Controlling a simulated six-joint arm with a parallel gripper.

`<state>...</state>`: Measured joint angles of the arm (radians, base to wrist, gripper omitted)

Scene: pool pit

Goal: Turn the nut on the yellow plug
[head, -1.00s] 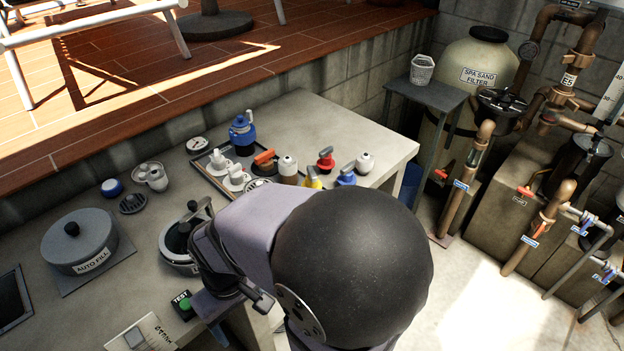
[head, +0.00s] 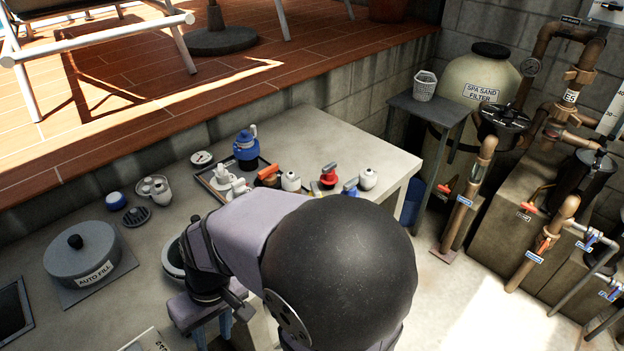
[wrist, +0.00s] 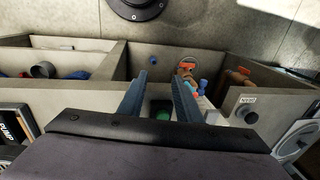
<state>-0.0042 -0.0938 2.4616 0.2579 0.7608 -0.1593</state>
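The yellow plug (head: 316,187) shows in the head view only as a sliver above my arm; its nut is hidden. The red plug (head: 328,177) and blue plug (head: 351,187) stand close by, to its right. In the wrist view my gripper (wrist: 159,77) has two blue-grey fingers apart with nothing held between them. They point at an open box with compartments, and no yellow plug can be made out there. In the head view my arm covers the front of the bench, and the fingers cannot be made out.
A blue pot (head: 246,150), a white-capped bottle (head: 290,181) and a white jar (head: 368,179) stand on the bench (head: 345,140). The auto fill lid (head: 80,258) lies at left. The bench's back right is clear.

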